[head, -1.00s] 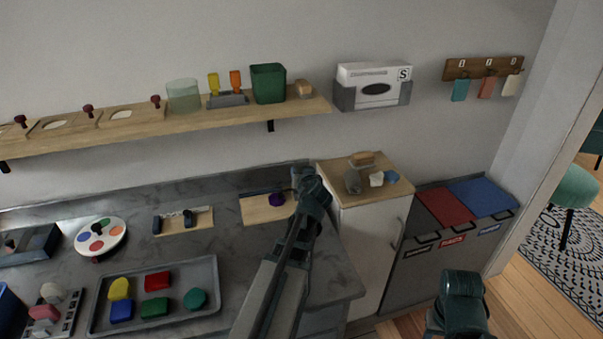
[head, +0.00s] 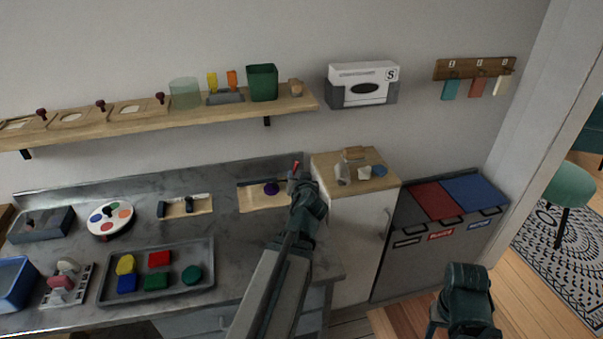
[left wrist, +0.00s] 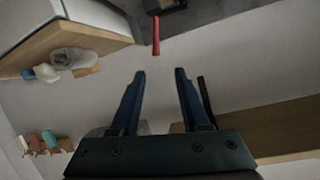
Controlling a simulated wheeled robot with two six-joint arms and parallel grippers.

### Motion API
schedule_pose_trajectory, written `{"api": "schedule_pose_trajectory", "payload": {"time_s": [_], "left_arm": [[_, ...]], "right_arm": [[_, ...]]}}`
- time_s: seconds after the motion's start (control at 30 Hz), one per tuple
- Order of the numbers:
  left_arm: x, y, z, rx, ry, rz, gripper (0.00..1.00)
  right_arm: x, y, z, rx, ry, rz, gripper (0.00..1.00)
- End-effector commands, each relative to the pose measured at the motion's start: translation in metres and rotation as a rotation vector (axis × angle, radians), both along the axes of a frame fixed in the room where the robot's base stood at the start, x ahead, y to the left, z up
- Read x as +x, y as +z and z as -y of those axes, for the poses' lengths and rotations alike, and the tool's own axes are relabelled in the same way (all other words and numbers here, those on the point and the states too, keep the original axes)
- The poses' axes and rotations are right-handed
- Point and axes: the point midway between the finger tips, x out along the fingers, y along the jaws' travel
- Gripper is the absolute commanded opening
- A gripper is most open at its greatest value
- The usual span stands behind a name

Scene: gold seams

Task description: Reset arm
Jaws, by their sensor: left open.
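My left gripper (head: 297,178) is over the back right of the grey counter, beside the white cabinet. In the left wrist view its two dark fingers (left wrist: 160,72) are apart with nothing between them. A thin red stick-like thing (left wrist: 156,36) lies beyond the fingertips, joined to or touching something dark. A small red bit (head: 295,166) also shows by the gripper in the head view. A part of my right arm (head: 467,300) shows at the lower right; its gripper is not seen.
A grey tray (head: 207,285) holds several coloured blocks. The cabinet (head: 350,240) bears small items. A shelf (head: 220,115) hangs above. Lidded bins (head: 415,240) stand right.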

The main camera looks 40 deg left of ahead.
Motion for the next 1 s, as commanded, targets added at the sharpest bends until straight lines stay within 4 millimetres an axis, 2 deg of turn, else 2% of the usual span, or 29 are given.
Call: {"api": "schedule_pose_trajectory", "payload": {"time_s": [0.57,0.67,0.77,0.87,0.9,1.0], "left_arm": [[0.000,0.001,0.000,0.000,-0.001,-0.001,0.46],[0.002,-0.002,0.013,-0.018,-0.008,-0.031,0.46],[0.004,-0.015,0.050,-0.064,-0.035,-0.128,0.46],[-0.001,-0.037,0.112,-0.135,-0.095,-0.301,0.46],[-0.007,-0.046,0.141,-0.162,-0.130,-0.381,0.46],[-0.029,-0.065,0.208,-0.220,-0.230,-0.584,0.46]], "right_arm": [[0.000,0.001,0.000,0.000,0.000,0.000,0.50],[0.000,0.005,0.000,0.000,0.000,0.000,0.50],[0.000,0.013,0.000,0.000,0.000,0.000,0.50],[0.000,0.024,0.000,0.000,0.000,0.000,0.50],[0.000,0.028,0.000,0.000,0.000,0.000,0.50],[0.000,0.037,0.000,0.000,0.000,0.000,0.50]]}}
